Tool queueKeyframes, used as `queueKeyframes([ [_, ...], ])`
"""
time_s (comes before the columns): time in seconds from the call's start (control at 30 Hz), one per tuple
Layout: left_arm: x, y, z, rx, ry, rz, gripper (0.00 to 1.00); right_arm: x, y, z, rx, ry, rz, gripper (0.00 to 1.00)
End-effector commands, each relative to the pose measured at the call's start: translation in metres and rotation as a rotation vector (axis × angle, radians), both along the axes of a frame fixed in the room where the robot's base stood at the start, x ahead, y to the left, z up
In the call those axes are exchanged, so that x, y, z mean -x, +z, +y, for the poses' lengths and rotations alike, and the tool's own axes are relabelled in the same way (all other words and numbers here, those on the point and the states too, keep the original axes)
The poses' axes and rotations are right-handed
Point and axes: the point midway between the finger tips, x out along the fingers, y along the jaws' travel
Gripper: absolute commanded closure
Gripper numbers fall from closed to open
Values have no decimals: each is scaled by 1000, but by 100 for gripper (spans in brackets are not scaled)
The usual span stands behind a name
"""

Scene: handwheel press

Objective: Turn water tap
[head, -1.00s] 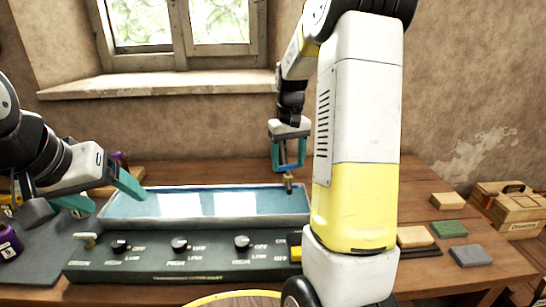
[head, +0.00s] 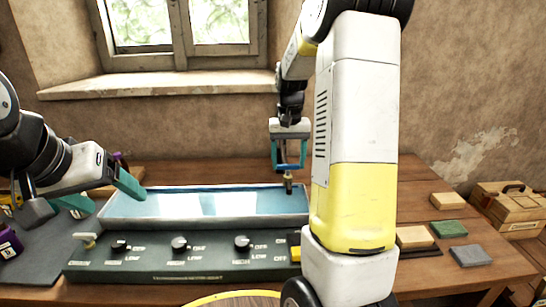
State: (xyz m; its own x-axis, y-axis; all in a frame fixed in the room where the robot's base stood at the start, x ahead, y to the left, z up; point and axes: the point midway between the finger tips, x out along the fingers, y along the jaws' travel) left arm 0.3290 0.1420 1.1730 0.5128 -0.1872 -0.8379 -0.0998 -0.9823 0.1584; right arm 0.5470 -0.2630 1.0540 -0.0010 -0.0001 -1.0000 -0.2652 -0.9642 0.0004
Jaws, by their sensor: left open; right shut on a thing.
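The water tap (head: 288,183) is a small brass-coloured piece at the right end of a long metal trough of water (head: 150,223). My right gripper (head: 288,168) has teal fingers pointing down and is shut on the top of the tap. The tap's lower part is partly hidden by the trough's rim and my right arm. My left gripper (head: 104,200) is open and empty at the trough's left end, with its teal fingers apart.
A dark green control panel (head: 200,277) with several black knobs runs along the trough's front. Coloured blocks (head: 449,229) and a wooden box (head: 510,207) lie at the right. A purple container (head: 8,243) stands far left. A window sill (head: 160,86) is behind.

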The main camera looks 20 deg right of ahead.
Motion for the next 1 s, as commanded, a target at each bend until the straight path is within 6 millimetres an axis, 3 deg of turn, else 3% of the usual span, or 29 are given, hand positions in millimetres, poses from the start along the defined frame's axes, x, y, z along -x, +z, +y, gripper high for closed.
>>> queueKeyframes([
  [0.07,0,0,0,0,0,0,23,-1,1,0,0,-3,-4,77],
  [0.1,0,0,0,0,0,0,23,-1,1,0,0,-3,-4,32],
  [0.2,0,0,0,0,0,0,23,-1,1,0,0,-2,-3,15],
  [0.57,0,0,0,0,0,0,23,-1,4,0,0,-1,-2,15],
  [1.0,0,0,0,0,0,0,23,-1,69,0,0,-1,-4,15],
])
